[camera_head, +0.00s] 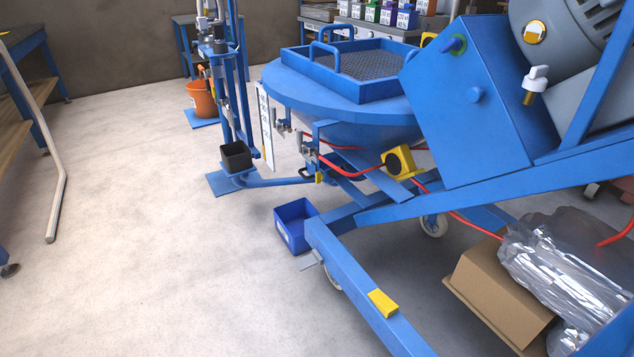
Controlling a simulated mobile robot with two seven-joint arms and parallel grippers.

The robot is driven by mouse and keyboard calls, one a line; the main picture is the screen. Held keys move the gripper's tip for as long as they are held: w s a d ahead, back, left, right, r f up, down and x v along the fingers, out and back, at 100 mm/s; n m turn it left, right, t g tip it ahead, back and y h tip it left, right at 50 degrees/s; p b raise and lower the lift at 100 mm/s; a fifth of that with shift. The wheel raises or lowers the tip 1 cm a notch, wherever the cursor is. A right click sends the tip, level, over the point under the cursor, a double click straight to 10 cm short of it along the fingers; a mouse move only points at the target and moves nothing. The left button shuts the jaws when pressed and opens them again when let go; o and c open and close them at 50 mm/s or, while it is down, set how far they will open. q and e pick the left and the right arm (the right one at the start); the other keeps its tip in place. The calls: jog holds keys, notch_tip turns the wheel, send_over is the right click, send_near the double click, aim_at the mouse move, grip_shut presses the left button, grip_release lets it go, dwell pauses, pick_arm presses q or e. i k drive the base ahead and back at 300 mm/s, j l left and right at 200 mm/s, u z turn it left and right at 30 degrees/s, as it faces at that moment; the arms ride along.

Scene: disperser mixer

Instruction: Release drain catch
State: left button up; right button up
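The blue mixer bowl (375,130) stands at upper centre, with a framed grate (368,64) on top. Small metal fittings (308,153) with a red hose sit low on the bowl's left side. A small yellow piece (319,178) shows just below them. I cannot tell which of these small parts is the drain catch, nor whether it is latched. An open blue bin (291,222) stands on the floor below and slightly left of the fittings. Neither of my grippers is in view.
A blue stand with a black box (236,157) is left of the bowl. An orange bucket (202,100) stands behind. The blue frame (370,285), a cardboard box (500,292) and plastic wrap (560,270) occupy the lower right. The floor at lower left is clear.

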aim_at(319, 176)
jog(key=i+j, duration=0.3)
jog(key=i, duration=0.2)
jog(key=i+j, duration=0.25)
jog(key=i, duration=0.2)
jog(key=z, duration=1)
